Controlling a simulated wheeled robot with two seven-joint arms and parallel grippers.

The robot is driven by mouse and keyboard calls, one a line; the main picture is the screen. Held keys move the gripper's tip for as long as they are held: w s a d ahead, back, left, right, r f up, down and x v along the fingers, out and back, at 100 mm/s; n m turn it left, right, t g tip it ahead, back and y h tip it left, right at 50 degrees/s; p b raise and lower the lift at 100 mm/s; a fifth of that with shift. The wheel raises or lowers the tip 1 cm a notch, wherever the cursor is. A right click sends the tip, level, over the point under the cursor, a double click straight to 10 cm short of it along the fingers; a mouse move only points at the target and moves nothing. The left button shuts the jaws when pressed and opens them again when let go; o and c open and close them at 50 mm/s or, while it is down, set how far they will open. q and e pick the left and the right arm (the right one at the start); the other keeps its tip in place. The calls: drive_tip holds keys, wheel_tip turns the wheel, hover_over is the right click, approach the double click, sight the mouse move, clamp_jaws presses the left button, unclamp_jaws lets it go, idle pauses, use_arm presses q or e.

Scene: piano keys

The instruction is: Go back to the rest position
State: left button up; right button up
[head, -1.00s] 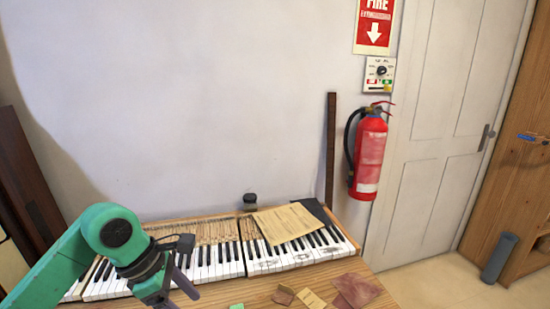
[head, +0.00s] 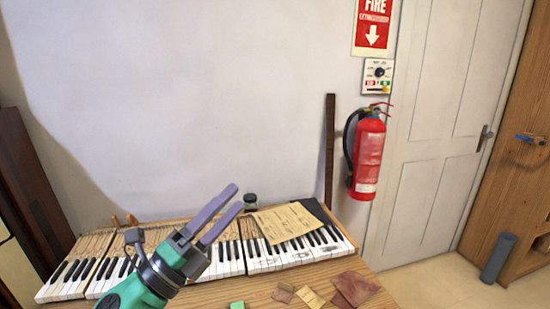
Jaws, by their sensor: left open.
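My left gripper (head: 229,216) comes in from the lower left on a green arm. Its two purple fingers are apart and point up and to the right, with nothing between them. In the picture it lies in front of the piano keys (head: 70,277), which are set in several sections along the back of the wooden table (head: 210,297). The gripper hides part of the middle keys. I cannot tell whether it touches them. My right gripper is not in view.
A paper sheet (head: 284,222) lies on the right keys, with a small dark jar (head: 250,202) behind. Brown scraps (head: 354,289) and a green block (head: 237,305) lie at the front. A fire extinguisher (head: 368,155) hangs on the wall beside a white door (head: 436,140).

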use_arm(q)
drive_tip(key=w+a+f+n+t+y, duration=0.35)
drive_tip(key=a+f+n+y, duration=0.8)
drive_tip(key=n, duration=0.65)
drive_tip(key=s+a+f+n+g+y, duration=0.2)
drive_tip(key=a+f+n+g+y, duration=0.15)
drive_tip(key=f, duration=0.25)
drive_tip(key=s+a+f+n+g+y, duration=0.2)
drive_tip(key=f+n+g, duration=0.15)
drive_tip(key=f, duration=0.25)
drive_tip(key=s+d+f+n+g+h, duration=0.15)
drive_tip(key=s+f+n+g, duration=0.25)
drive_tip(key=s+f+g, duration=0.85)
drive_tip(key=s+f+t+b, duration=0.1)
drive_tip(key=s+f, duration=0.2)
drive_tip(key=f, duration=1.1)
drive_tip(key=s+f+b, duration=0.2)
drive_tip(key=s+f, duration=0.1)
drive_tip(key=f, duration=1.1)
drive_tip(key=s+a+f+g+b, duration=0.1)
drive_tip(key=s+a+f+b, duration=0.1)
drive_tip(key=s+f, duration=1.5)
drive_tip(key=shift+a+f+b, duration=0.15)
drive_tip(key=shift+f+b, duration=0.15)
drive_tip(key=shift+f, duration=0.4)
